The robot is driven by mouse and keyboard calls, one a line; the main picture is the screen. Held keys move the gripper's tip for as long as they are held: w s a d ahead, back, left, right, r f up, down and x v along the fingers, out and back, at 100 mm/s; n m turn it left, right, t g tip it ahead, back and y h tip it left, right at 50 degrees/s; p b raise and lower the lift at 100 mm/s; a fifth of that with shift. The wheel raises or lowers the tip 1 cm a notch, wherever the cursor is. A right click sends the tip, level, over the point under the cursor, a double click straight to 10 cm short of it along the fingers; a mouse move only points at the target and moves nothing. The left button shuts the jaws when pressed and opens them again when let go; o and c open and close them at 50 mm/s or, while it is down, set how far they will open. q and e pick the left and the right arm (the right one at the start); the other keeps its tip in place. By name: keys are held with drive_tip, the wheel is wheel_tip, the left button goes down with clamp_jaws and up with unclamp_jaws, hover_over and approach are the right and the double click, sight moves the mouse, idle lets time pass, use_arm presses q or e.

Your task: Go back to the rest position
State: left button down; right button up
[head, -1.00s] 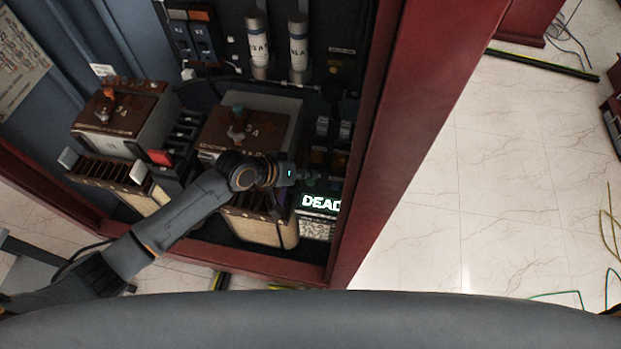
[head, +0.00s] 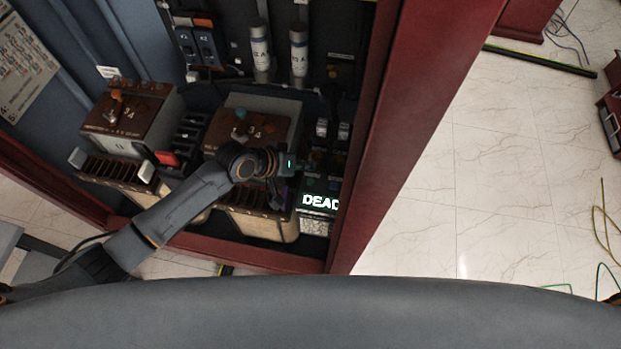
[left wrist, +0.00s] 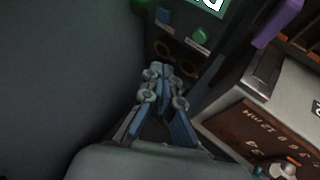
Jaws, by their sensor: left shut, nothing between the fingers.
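My left arm comes in from the left and reaches into the open red-framed cabinet (head: 380,150). My left gripper (head: 309,163) is in front of the cabinet's right part, just above the lit display reading "DEAD" (head: 320,202). In the left wrist view its blue-and-grey fingers (left wrist: 162,78) are together with nothing between them. They point toward a dark panel with a green button (left wrist: 201,34) and appear apart from it. My right gripper is not in view.
Two brown-topped transformer units (head: 130,115) (head: 250,130) stand inside the cabinet, close to my arm. Two white cylinders (head: 260,50) (head: 299,50) are at the back. The cabinet's red post is right of my gripper. Marble floor (head: 470,190) on the right is mostly clear, with some cables (head: 604,225).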

use_arm(q)
drive_tip(key=shift+s, duration=0.1)
idle(0.4)
drive_tip(key=s+r+m, duration=0.1)
drive_tip(key=s, duration=0.5)
drive_tip(key=s+a+r+n+g+y, duration=0.15)
drive_tip(key=s+a+y, duration=0.25)
drive_tip(key=s+a, duration=0.5)
drive_tip(key=s+a+r+n+t+y, duration=0.15)
drive_tip(key=s+a+y, duration=0.25)
drive_tip(key=s+a, duration=0.45)
wheel_tip(320, 180, down, 29)
drive_tip(key=a+m+g+b, duration=0.1)
drive_tip(key=a+g+b, duration=0.1)
drive_tip(key=b, duration=0.2)
drive_tip(key=s+a+f+g+b, duration=0.1)
drive_tip(key=s+a+f+b, duration=0.1)
drive_tip(key=s+f, duration=1.5)
wheel_tip(320, 180, down, 2)
drive_tip(key=shift+s+a+f+g, duration=0.15)
drive_tip(key=shift+a+g, duration=0.15)
drive_tip(key=shift+a, duration=0.3)
